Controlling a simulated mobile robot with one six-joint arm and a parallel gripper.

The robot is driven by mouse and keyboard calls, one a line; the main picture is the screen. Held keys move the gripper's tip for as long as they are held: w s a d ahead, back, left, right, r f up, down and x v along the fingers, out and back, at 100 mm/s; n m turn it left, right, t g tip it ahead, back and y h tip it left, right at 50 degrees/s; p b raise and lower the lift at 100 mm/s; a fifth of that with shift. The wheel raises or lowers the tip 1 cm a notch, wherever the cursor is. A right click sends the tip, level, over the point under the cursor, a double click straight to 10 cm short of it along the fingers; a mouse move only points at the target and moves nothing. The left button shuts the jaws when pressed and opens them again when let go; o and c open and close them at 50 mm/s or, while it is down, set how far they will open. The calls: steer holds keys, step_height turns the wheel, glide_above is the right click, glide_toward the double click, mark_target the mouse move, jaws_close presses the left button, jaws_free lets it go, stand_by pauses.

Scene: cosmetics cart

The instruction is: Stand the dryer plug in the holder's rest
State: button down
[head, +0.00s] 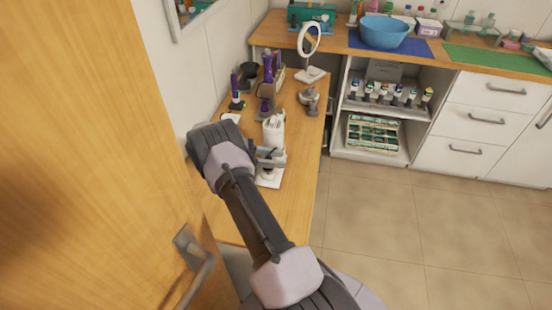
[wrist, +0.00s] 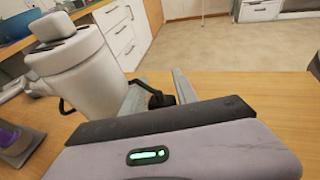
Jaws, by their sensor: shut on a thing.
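My gripper (head: 270,160) is low over the front part of the wooden table in the head view. In the wrist view its two grey fingers (wrist: 158,84) are shut on a small black piece that looks like the dryer plug (wrist: 161,99). A black cord shows left of the fingers, beside a large white cylindrical body with a grey top (wrist: 85,72). This white body (head: 273,128) stands just behind the gripper in the head view. A purple dryer (head: 267,66) stands farther back in a grey holder (head: 265,104). The holder's rest cannot be made out clearly.
A dark tool stand (head: 237,101) is at the left wall. A wooden door (head: 90,170) fills the left.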

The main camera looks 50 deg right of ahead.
steer(key=shift+f, duration=0.4)
steer(key=c, duration=0.9)
jaws_free()
steer(key=shift+o, duration=0.2)
steer(key=shift+r, duration=0.15)
